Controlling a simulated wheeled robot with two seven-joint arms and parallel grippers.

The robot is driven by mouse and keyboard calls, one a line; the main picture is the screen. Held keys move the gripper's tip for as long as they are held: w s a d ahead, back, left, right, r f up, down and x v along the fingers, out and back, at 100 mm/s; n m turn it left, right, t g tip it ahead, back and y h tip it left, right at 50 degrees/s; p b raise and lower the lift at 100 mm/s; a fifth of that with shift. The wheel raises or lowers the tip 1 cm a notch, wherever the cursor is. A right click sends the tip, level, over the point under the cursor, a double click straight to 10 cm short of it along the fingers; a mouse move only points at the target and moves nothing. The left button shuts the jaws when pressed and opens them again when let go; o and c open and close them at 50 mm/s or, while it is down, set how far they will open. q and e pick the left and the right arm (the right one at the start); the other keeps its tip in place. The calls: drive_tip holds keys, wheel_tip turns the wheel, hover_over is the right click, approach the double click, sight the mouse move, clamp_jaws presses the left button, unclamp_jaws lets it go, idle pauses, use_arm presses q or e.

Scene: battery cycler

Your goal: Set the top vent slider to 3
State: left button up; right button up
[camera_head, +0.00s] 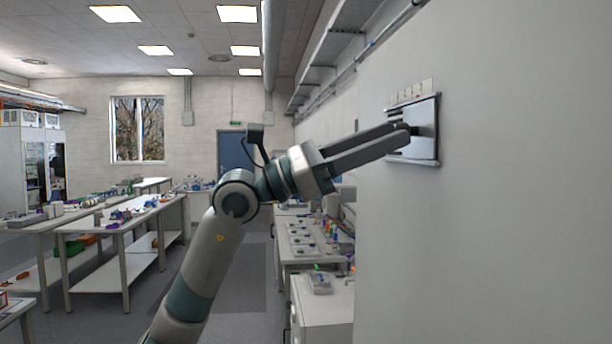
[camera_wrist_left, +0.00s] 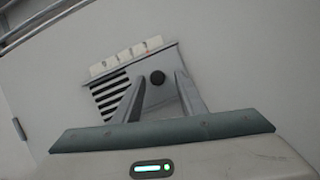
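The top vent (camera_head: 425,160) is a grey metal panel with a dark edge on the right wall. In the left wrist view its slider plate (camera_wrist_left: 158,96) bears a round black knob (camera_wrist_left: 157,77), and dark louvre slots (camera_wrist_left: 108,92) show to the left of it. Pale number tags (camera_head: 412,92) run along its upper edge; their figures are too small to read. My left gripper (camera_head: 408,133) is at the vent, its two fingers apart on either side of the knob. I cannot tell whether they touch it. My right gripper is out of view.
The plain wall (camera_head: 490,220) around the vent is clear. A shelf and pipes (camera_head: 345,45) run along the wall above. A white cabinet (camera_head: 325,310) and a bench with small parts (camera_head: 310,255) stand below. More workbenches (camera_head: 125,220) are at the left.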

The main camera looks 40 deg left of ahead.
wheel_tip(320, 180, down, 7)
drive_tip(key=b, duration=0.7)
use_arm(q)
drive_tip(key=b+v, duration=0.1)
drive_tip(key=v, duration=1.4)
drive_tip(key=shift+s, duration=0.3)
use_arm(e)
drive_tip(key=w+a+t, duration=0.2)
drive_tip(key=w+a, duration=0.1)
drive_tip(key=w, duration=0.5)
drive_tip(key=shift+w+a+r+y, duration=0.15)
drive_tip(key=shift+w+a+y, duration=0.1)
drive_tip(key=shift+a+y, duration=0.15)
use_arm(q)
drive_tip(key=shift+w+a+f, duration=0.1)
